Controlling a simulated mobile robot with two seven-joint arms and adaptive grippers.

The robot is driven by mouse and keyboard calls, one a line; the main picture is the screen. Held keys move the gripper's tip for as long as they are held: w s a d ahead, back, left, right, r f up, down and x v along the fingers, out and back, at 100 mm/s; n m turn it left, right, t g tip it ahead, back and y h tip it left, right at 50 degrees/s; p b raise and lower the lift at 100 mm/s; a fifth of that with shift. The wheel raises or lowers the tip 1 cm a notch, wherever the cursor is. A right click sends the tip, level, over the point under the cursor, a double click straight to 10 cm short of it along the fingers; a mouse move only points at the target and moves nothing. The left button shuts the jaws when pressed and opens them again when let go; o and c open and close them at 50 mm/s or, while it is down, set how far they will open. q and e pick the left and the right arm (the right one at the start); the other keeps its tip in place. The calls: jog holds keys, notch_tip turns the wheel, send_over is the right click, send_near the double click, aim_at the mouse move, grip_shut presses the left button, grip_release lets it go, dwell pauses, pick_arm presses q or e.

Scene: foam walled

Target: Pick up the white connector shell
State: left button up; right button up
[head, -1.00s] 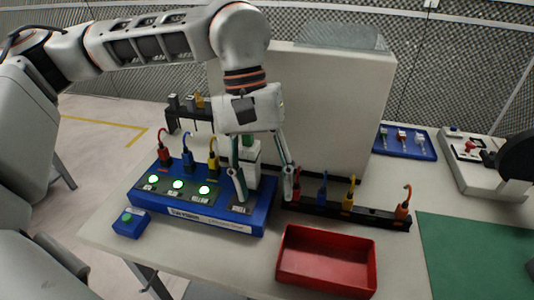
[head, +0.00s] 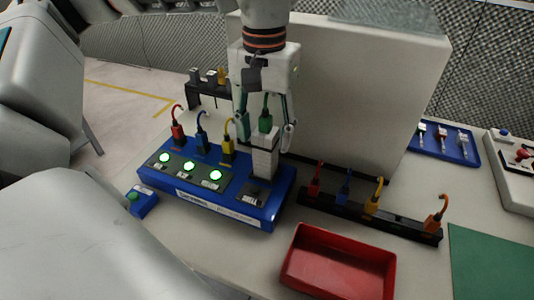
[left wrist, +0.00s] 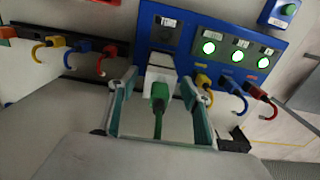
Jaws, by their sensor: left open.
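The white connector shell (head: 264,160) stands upright at the right end of the blue panel (head: 222,205), by the SHELL label. A green plug (head: 265,114) with a cable shows at its top. My left gripper (head: 266,132) is open above the panel, with one finger on each side of the green plug and the shell's upper part. In the left wrist view, the white shell (left wrist: 161,64) and green plug (left wrist: 159,97) lie between the open fingertips (left wrist: 156,88). I cannot tell whether a finger touches the shell. My right gripper is not in view.
Red, blue and yellow plugs (head: 228,150) stand on the panel beside lit green buttons (head: 189,166). A black rack (head: 365,217) holds several coloured plugs. A red tray (head: 338,268) lies in front. A grey upright board (head: 340,100) stands close behind the gripper.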

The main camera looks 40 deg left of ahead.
pick_arm(q)
notch_tip(320, 180, down, 3)
jog(key=shift+r, duration=0.2)
jog(key=c, duration=1.3)
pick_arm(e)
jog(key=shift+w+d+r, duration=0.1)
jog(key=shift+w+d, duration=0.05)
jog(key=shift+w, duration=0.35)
